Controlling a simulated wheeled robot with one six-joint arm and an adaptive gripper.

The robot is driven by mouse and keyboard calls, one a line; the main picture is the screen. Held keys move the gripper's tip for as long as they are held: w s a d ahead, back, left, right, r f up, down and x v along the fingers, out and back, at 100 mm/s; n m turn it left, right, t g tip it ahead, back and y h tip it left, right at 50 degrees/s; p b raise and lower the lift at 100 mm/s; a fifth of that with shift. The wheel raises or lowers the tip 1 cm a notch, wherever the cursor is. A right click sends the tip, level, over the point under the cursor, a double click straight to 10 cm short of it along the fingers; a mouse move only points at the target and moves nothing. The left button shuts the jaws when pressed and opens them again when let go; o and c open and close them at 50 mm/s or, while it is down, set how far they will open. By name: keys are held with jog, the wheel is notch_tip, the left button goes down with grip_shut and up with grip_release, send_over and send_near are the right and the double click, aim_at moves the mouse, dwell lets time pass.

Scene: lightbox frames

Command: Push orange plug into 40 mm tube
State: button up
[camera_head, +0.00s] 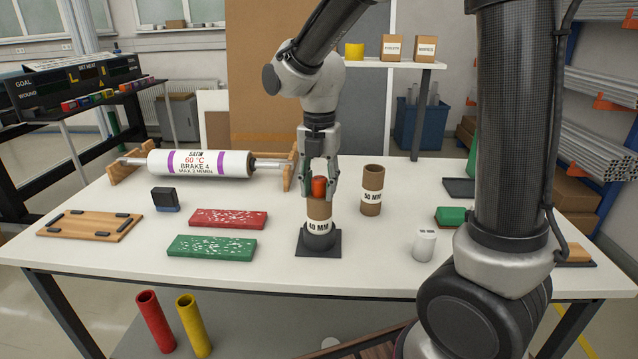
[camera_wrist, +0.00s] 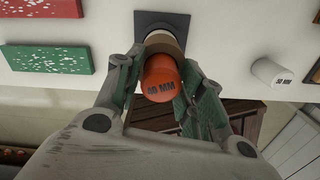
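The orange plug (camera_head: 319,187) is between the fingers of my gripper (camera_head: 321,190), directly above the 40 mm tube (camera_head: 318,224). In the wrist view the orange plug (camera_wrist: 160,78) shows its "40 MM" end face, with a green-padded finger on either side. My gripper (camera_wrist: 165,95) points down and appears closed on the plug.
A 50 mm tube (camera_head: 372,190) stands upright to the right. A white cylinder (camera_head: 425,244) is nearer the right front. Red (camera_head: 228,219) and green (camera_head: 212,247) speckled plates lie to the left. A labelled roller (camera_head: 200,163) lies behind them. The table (camera_head: 270,274) in front is clear.

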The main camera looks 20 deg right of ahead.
aim_at(320, 179)
jog(key=shift+o, duration=0.5)
notch_tip(320, 179, up, 12)
jog(key=s+d+f+m+t, duration=0.1)
jog(key=s+d+m, duration=0.6)
jog(key=m, duration=0.7)
jog(key=s+d+f+m+t, duration=0.1)
jog(key=s+d+m+t, duration=0.2)
jog(key=s+d+m, duration=0.5)
jog(key=s+m, duration=0.3)
jog(key=m, duration=0.4)
jog(key=shift+s, duration=0.35)
